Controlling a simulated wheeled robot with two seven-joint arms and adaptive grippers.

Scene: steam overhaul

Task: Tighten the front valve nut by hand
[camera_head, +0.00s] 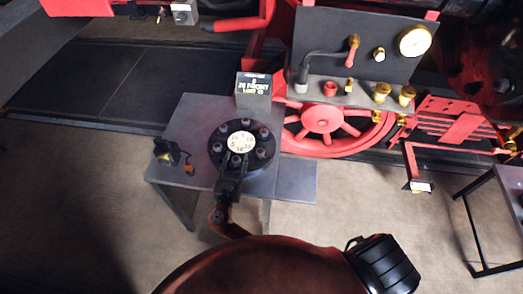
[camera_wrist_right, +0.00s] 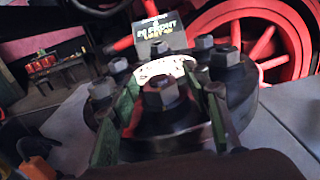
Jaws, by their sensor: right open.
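The round dark valve flange (camera_head: 216,147) lies on a small grey table, with a ring of hex nuts around a white numbered disc (camera_head: 241,142). My right gripper (camera_head: 234,172) reaches in from the near side to the flange's front edge. In the right wrist view the front nut (camera_wrist_right: 160,93) stands between the two open fingers of my right gripper (camera_wrist_right: 163,100), one finger on each side. I cannot tell whether either finger touches it. In the head view the gripper partly hides this nut. My left gripper is not in view.
A dark sign (camera_head: 254,86) with lettering stands behind the flange on the grey table (camera_head: 190,115). A small black and brass item (camera_head: 166,152) sits at its left. Behind are a red wheel (camera_head: 322,120) and a gauge panel (camera_head: 370,60). Another table (camera_head: 497,200) stands at right.

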